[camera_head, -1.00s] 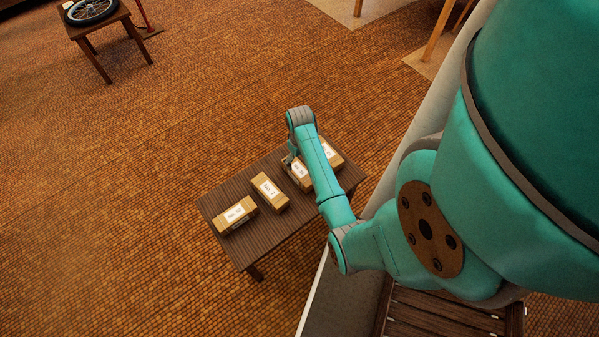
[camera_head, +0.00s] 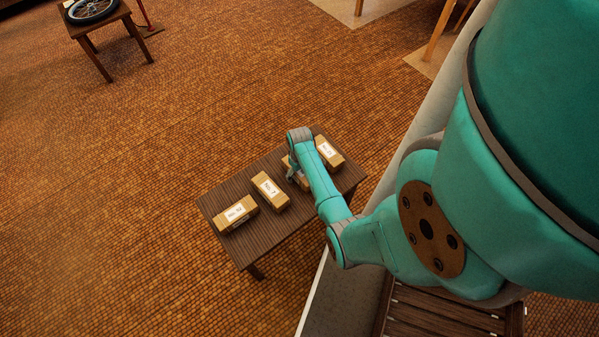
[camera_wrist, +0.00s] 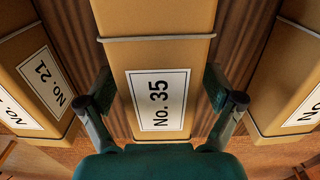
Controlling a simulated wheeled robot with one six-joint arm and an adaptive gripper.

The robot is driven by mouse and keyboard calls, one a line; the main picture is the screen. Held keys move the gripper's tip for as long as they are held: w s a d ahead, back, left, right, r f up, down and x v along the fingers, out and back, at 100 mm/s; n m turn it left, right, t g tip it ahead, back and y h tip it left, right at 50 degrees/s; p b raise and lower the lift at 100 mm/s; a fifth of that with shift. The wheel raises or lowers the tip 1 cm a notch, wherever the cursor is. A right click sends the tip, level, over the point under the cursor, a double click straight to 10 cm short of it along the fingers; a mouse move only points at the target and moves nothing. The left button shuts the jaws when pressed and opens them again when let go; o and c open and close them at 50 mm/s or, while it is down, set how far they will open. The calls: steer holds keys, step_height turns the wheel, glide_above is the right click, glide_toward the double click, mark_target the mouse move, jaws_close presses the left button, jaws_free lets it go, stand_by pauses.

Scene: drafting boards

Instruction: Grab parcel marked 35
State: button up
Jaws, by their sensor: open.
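The parcel marked No. 35 (camera_wrist: 155,60) is a tan box with a white label and a thin band across it. It fills the middle of the wrist view. My gripper (camera_wrist: 160,84) is open, with one finger at each side of this parcel; the fingers look apart from it, and their height against it is hard to judge. In the head view my gripper (camera_head: 297,177) is over the third parcel from the left on the small dark table (camera_head: 262,232). My arm hides much of that parcel.
In the head view, parcels show at the table's left end (camera_head: 236,213), left of my gripper (camera_head: 270,191) and at the right end (camera_head: 329,152).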

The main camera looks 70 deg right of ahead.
steer(key=c, duration=1.6)
